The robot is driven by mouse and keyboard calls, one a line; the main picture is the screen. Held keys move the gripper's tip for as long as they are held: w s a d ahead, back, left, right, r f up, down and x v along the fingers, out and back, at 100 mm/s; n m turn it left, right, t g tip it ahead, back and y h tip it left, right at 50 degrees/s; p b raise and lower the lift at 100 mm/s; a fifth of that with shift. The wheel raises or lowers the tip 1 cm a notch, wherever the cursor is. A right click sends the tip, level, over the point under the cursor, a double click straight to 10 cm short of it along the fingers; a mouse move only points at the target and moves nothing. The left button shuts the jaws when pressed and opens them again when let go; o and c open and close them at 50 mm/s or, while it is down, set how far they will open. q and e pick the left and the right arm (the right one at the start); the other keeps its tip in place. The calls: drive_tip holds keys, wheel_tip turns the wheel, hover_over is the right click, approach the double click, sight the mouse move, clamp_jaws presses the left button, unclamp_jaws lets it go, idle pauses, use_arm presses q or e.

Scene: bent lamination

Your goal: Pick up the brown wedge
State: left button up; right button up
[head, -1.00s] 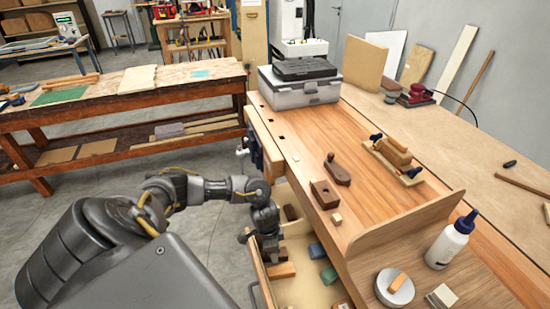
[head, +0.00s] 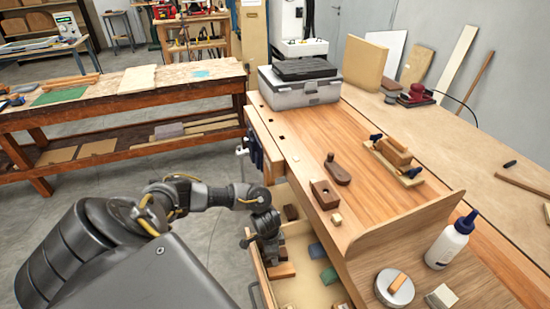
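My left gripper (head: 269,258) reaches down into the open drawer (head: 300,293) at the front of the bench. Its fingers are small and partly hidden by the arm, so I cannot tell whether they are open or shut. A brown wooden piece (head: 283,271) lies in the drawer right at the fingertips; I cannot tell whether they touch it. A darker brown block (head: 291,212) lies farther back in the drawer. Which of these is the brown wedge is not clear at this size. My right gripper is not in view.
Green blocks (head: 329,275) lie in the drawer to the right of the gripper. On the workbench (head: 300,165) are a brown block with a slot (head: 324,194), a small pale cube (head: 337,219), and a white glue bottle (head: 450,242). The drawer walls stand close around the gripper.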

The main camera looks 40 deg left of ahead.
use_arm(q)
drive_tip(key=c, duration=1.1)
drive_tip(key=shift+r, duration=0.15)
wheel_tip(320, 180, up, 18)
drive_tip(key=p, duration=0.3)
drive_tip(key=shift+r+p, duration=0.1)
drive_tip(key=shift+p, duration=0.25)
